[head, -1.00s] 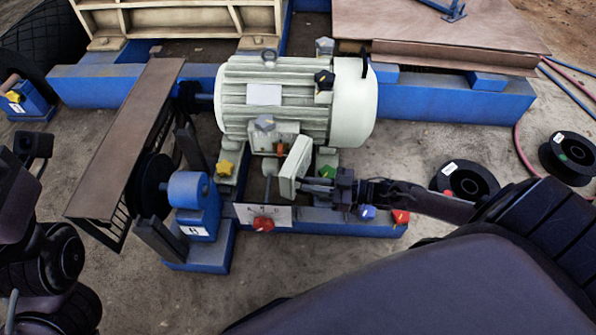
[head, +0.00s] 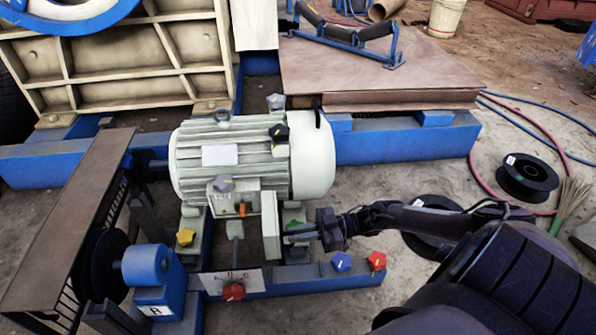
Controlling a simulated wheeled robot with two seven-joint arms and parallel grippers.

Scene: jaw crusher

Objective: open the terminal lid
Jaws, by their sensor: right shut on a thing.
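The pale electric motor (head: 250,170) sits on a blue frame. Its terminal box (head: 226,205) is on the near side, with an orange part at its front. The cream terminal lid (head: 271,228) stands out from the right side of the box, swung away from its front. My right gripper (head: 288,235) comes in from the right and is shut on the lid at its right side. The exact contact is partly hidden, and a green knob is just behind the fingers. My left gripper is not in view.
Blue (head: 341,262) and red (head: 376,261) star knobs are on the frame beneath my right arm. A yellow knob (head: 185,237) is left of the box. A rod and red knob (head: 233,291) stand in front. A belt guard (head: 72,200) is at left; black spools lie right.

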